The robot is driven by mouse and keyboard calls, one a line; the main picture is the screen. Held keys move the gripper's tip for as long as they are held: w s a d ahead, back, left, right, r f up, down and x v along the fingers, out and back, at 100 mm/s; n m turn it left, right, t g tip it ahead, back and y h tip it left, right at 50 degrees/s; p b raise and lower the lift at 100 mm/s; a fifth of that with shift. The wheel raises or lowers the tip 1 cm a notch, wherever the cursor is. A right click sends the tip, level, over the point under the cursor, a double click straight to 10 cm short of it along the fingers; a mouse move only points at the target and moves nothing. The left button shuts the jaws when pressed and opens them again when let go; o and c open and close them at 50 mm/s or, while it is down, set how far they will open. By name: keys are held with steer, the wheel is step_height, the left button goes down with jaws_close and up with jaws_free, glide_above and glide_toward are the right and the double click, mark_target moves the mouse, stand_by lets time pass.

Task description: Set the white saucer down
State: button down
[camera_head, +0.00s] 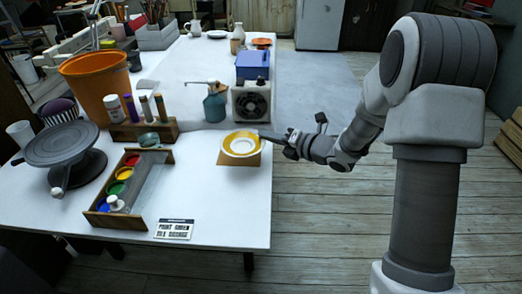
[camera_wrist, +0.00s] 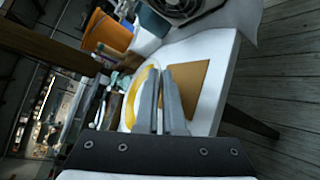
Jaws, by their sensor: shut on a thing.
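The white saucer (camera_head: 241,151) has a wide yellow ring and a white centre. It is near the right edge of the white table, over a brown square mat (camera_head: 250,160). My gripper (camera_head: 262,136) reaches in from the right and is shut on the saucer's right rim. In the wrist view the two fingers (camera_wrist: 165,72) stand close together, with part of the saucer (camera_wrist: 129,112) showing to their left. The brown mat (camera_wrist: 205,75) shows to their right. I cannot tell whether the saucer touches the mat or hangs just above it.
A grey fan heater (camera_head: 251,102) and a teal bottle (camera_head: 215,106) stand behind the saucer. A wooden paint rack (camera_head: 100,218) and a sign card (camera_head: 174,229) lie to the left and front. The table is clear in front of the mat.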

mark_target(263, 155)
steer(key=shift+w+a+f, duration=0.4)
steer(key=shift+w+f, duration=0.05)
steer(key=shift+w, duration=0.15)
steer(key=shift+w+a+f, duration=0.4)
steer(key=shift+w+f, duration=0.05)
steer(key=shift+w, duration=0.15)
steer(key=shift+f+b, duration=0.85)
steer(key=shift+f, duration=1.05)
steer(key=shift+f, duration=0.15)
steer(key=c, duration=1)
jaws_free()
